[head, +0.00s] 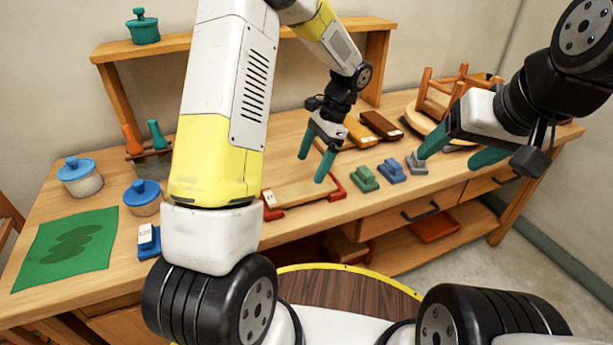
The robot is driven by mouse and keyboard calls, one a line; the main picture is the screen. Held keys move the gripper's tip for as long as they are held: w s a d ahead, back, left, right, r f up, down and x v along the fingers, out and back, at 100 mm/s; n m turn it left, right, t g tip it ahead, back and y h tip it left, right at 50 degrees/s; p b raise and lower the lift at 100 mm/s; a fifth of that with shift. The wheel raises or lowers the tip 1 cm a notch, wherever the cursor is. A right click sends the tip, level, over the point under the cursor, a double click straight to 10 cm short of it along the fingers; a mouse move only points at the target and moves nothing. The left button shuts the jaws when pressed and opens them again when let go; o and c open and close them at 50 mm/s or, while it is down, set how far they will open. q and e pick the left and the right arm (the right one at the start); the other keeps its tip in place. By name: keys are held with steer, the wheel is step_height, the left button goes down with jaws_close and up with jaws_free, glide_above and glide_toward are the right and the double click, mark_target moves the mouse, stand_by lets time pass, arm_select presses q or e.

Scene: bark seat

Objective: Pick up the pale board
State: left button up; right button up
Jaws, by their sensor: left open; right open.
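The pale board (305,193) lies on the workbench between two red end pieces, near the bench's front edge. My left gripper (311,169) is open and empty, with its teal fingers pointing down just above and behind the board's right half. Whether a fingertip touches the board cannot be told. My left arm passes in front of the bench to the left of the board. My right gripper (448,160) is open over the right part of the bench, by the grey block (416,164), apart from the board.
Green (364,179) and blue (391,171) blocks stand right of the board. An orange-brown board (358,131) and a dark board (381,125) lie behind. A small stool (436,100) stands back right. Blue-lidded pots (80,176) and a green cloth (68,248) are left.

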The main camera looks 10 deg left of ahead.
mark_target(300, 189)
arm_select(q)
steer(key=x, duration=0.7)
steer(key=shift+s+f, duration=0.2)
steer(key=shift+s, duration=0.15)
steer(key=c, duration=1.7)
steer(key=shift+o, duration=0.2)
steer(key=shift+r, duration=0.1)
